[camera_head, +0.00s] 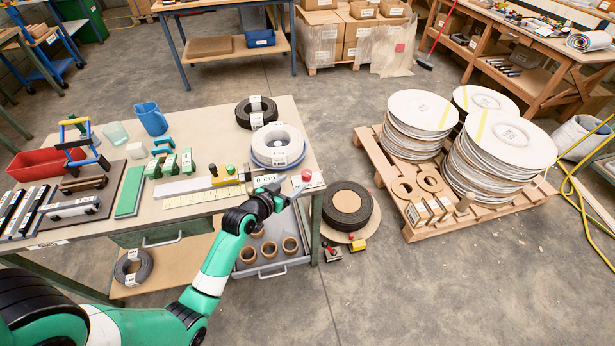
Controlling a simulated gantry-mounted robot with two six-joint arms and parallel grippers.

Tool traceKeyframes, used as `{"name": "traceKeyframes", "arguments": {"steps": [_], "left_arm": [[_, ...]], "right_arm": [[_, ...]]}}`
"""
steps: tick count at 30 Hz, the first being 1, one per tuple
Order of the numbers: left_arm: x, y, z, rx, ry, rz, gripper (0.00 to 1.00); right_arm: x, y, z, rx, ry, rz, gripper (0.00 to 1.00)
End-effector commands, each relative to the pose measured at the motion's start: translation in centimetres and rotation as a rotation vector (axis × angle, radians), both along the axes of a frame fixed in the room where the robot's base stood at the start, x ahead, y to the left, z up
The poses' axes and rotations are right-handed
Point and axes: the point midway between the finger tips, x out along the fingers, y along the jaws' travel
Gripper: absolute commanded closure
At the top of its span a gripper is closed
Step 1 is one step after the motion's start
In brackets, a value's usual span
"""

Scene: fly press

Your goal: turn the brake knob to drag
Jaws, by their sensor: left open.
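My left arm reaches up from the lower left in the head view. Its dark left gripper (279,189) is open at the right front corner of the workbench (185,109). A red round knob (307,174) stands just right of and slightly beyond the fingers, above a white label plate; the two look close but apart. My right gripper is not in view.
Wire or tape reels (277,145) stand behind the gripper. A ruler strip (204,197) and green blocks (186,160) lie to the left. Below the bench edge is a drawer with brown rolls (269,250). A pallet (410,190) of discs stands right; the floor between is partly clear.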

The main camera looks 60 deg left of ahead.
Motion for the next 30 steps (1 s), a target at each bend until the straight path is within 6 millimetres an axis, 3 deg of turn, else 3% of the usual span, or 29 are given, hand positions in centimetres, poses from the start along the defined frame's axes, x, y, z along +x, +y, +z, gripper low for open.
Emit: {"name": "traceKeyframes", "arguments": {"steps": [12, 24, 30], "left_arm": [[6.9, 4.1, -3.7, 0.001, -0.001, -0.001, 0.24], [8.0, 4.8, -3.8, 0.001, -0.001, -0.001, 0.24], [8.0, 4.8, -3.8, 0.001, -0.001, -0.001, 0.58]], "right_arm": [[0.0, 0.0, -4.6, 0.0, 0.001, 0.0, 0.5], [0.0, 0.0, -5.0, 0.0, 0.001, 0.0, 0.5], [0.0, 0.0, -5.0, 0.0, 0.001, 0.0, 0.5]]}}
